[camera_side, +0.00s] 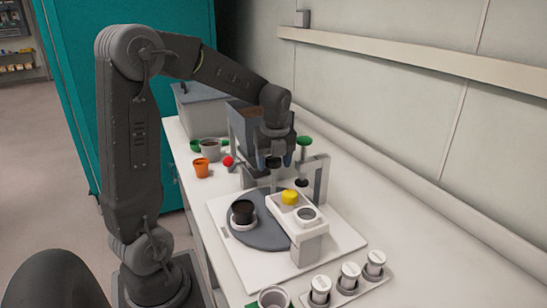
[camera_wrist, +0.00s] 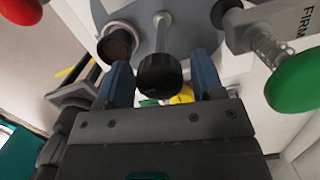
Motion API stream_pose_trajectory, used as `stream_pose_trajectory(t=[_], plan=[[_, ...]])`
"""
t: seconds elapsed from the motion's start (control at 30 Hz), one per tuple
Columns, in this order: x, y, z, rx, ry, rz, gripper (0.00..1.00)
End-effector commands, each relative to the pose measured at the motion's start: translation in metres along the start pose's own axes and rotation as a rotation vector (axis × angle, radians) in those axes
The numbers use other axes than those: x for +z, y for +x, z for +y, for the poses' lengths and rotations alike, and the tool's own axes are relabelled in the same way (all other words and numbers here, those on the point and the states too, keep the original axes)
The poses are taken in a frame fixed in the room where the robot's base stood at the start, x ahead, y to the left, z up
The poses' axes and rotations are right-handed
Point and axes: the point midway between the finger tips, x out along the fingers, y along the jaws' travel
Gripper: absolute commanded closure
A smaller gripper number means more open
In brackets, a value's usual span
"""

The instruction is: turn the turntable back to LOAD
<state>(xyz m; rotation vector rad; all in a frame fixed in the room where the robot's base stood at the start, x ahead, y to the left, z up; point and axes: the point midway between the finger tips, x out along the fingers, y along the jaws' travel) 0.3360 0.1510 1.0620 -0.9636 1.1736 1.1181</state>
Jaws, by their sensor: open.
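The turntable is a dark grey disc (camera_side: 262,232) on a white base plate; part of it also shows in the wrist view (camera_wrist: 190,32). A black pot (camera_side: 243,209) sits in a white ring on the disc's left side. My gripper (camera_side: 279,160) is above the disc's far part, pointing down. In the wrist view my gripper (camera_wrist: 163,78) is open, its blue fingers on either side of a black knob (camera_wrist: 160,75) on a grey rod rising from the disc. Gaps show between knob and fingers. I cannot read any LOAD mark.
A white bridge with a yellow piece (camera_side: 290,197) stands over the disc's right side. A green-knobbed plunger marked FIRM (camera_wrist: 292,82) and a red ball knob (camera_side: 228,161) are close by. An orange cup (camera_side: 201,168) and several white-capped vials (camera_side: 349,272) stand around.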

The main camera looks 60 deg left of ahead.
Motion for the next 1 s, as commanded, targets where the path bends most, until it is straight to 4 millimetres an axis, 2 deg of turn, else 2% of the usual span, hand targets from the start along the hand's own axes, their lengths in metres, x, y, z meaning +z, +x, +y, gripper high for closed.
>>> stream_pose_trajectory(t=[0.17,0.8,1.0], plan=[[0.000,-0.002,0.000,0.001,-0.001,0.000,0.38],[0.009,-0.060,0.000,0.000,-0.002,0.000,0.38],[0.011,-0.069,0.000,0.002,-0.001,0.001,0.38]])
